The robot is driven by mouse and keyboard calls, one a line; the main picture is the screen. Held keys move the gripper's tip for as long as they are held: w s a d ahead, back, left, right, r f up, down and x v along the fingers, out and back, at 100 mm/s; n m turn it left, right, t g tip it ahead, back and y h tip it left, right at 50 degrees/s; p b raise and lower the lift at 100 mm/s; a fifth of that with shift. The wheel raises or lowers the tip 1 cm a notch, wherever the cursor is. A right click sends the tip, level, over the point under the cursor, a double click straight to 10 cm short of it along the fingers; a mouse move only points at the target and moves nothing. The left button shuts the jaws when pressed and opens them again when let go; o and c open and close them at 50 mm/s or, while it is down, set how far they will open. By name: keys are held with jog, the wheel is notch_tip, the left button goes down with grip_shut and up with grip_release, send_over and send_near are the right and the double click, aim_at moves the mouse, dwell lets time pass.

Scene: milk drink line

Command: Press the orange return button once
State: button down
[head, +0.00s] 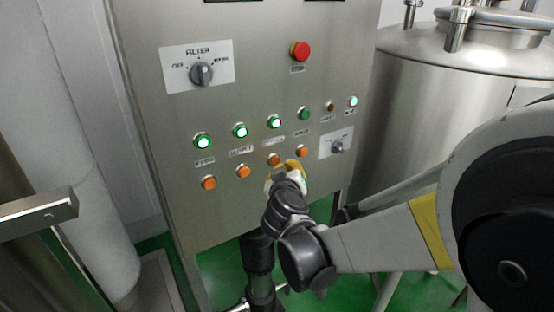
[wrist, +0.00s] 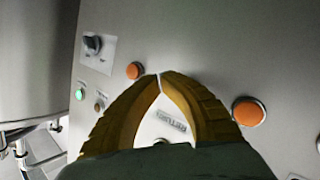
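A row of round orange buttons runs low on the steel panel. Two of them, a third button (head: 275,160) and the far-right button (head: 302,151), are near my gripper (head: 292,167). My gripper's yellow fingers are in front of the panel, between these two buttons in the picture. In the wrist view, the fingertips (wrist: 160,76) meet, with nothing held. One orange button (wrist: 134,71) is left of the tips and a larger-looking one (wrist: 249,111) is to the right. A label (wrist: 171,121) that seems to read RETURN shows between the fingers. Contact cannot be told.
Above are lit green buttons (head: 240,131), a red stop button (head: 300,51) and the filter knob (head: 201,74). A small selector (head: 337,147) is just right of the orange row. A steel tank (head: 425,95) stands right of the panel. A metal bar (head: 40,215) juts in at left.

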jog(key=shift+w+a, duration=0.1)
dwell(0.7)
jog(key=shift+w+a, duration=0.15)
jog(key=shift+w, duration=0.1)
jog(key=shift+w+a, duration=0.25)
jog(key=shift+w, duration=0.15)
dwell(0.7)
dwell(0.4)
jog(key=shift+s+d, duration=0.5)
jog(key=shift+s, duration=0.25)
jog(key=shift+s, duration=0.1)
jog(key=s+d, duration=0.1)
jog(key=s, duration=0.1)
jog(key=s+d, duration=0.1)
jog(key=s, duration=0.1)
jog(key=shift+d, duration=0.4)
jog(key=shift+d, duration=0.1)
